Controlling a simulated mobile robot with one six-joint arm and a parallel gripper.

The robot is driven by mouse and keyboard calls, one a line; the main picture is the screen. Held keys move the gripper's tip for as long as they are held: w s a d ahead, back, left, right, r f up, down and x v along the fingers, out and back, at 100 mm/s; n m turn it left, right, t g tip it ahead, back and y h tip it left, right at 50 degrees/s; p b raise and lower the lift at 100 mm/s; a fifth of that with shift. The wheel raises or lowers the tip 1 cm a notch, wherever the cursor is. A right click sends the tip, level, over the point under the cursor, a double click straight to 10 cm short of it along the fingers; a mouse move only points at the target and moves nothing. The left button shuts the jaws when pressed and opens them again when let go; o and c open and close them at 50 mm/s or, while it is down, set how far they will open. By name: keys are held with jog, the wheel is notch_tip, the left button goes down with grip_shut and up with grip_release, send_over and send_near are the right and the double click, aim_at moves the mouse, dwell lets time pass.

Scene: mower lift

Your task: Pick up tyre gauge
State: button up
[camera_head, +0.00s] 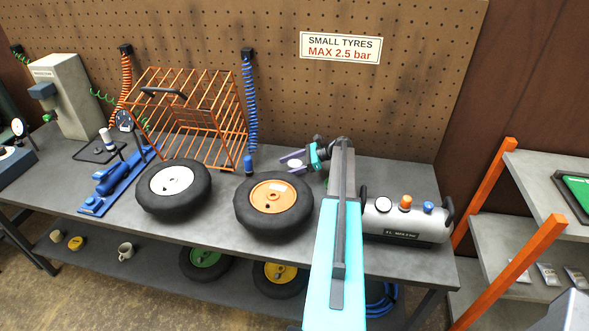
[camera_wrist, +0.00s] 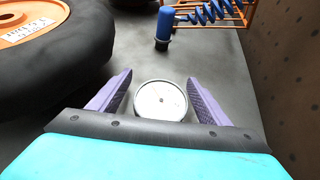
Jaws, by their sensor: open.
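The tyre gauge (camera_wrist: 160,100), a round white dial with a dark rim, lies between the two purple fingers of my gripper (camera_wrist: 160,97) in the wrist view. The fingers are open, one on each side, with a visible gap to the dial. In the head view the gauge's pale dial (camera_head: 296,164) shows between the fingers of my gripper (camera_head: 292,160), at the back of the bench. The gauge's lower part is hidden by my gripper's body in the wrist view. I cannot tell whether it touches the bench.
An orange-hub wheel (camera_head: 272,197) and a white-hub wheel (camera_head: 172,180) lie on the bench (camera_head: 215,228). A blue-handled coiled hose (camera_head: 249,160) hangs near the orange wire cage (camera_head: 190,112). A silver tank (camera_head: 405,222) stands right of my arm. The pegboard (camera_head: 400,90) is close behind.

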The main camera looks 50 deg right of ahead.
dwell(0.4)
jog(key=c, duration=1.2)
jog(key=shift+r, duration=0.1)
notch_tip(320, 180, up, 10)
jog(key=b, duration=0.3)
jog(key=w+a+n+g+b, duration=0.1)
jog(key=w+a, duration=0.2)
jog(key=a, duration=1.1)
jog(key=w+a+b, duration=0.1)
jog(key=w+a, duration=0.2)
jog(key=a, duration=1.1)
jog(key=s+a+b, duration=0.1)
jog(key=s+a, duration=0.1)
jog(key=a, duration=1.1)
jog(key=s+a+n+y+b, duration=0.1)
jog(key=s+a, duration=0.2)
jog(key=a, duration=1)
jog(key=shift+r+g+y, duration=0.3)
jog(key=shift+r+g, duration=0.1)
